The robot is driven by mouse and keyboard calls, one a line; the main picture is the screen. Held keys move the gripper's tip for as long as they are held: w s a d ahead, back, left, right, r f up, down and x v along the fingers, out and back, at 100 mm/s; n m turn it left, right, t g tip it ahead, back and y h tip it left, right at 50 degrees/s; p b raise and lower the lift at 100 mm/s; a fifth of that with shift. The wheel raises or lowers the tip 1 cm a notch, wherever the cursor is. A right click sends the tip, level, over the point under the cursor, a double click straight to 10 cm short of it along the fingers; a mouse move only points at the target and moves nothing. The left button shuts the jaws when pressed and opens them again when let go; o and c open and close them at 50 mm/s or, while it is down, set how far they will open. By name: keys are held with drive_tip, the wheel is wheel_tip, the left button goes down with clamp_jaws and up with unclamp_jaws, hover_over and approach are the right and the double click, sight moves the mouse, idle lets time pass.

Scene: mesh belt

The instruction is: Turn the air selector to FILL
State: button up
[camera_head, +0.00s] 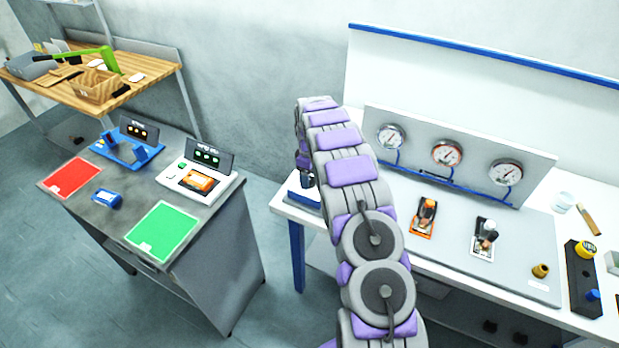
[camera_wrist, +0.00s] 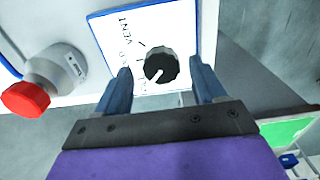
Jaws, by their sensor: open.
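The air selector is a black round knob (camera_wrist: 161,68) with a white pointer line, on a white plate with a blue border (camera_wrist: 103,30) in the wrist view. The pointer points to the lower left in the picture. "VENT" is printed on the plate; other lettering is partly hidden by my left finger, and I cannot read FILL. My gripper (camera_wrist: 159,64) is open, with one dark blue finger on each side of the knob. Gaps show between the fingers and the knob. In the head view my arm hides most of the selector area at the bench's left end.
A grey fitting with a red cap (camera_wrist: 25,98) stands left of the plate. In the head view, the white bench (camera_head: 430,272) carries gauges (camera_head: 447,153) and small valves. A grey side table (camera_head: 215,245) with red and green mats stands left, with floor between.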

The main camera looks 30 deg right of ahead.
wheel_tip(320, 180, up, 16)
idle(0.4)
idle(0.3)
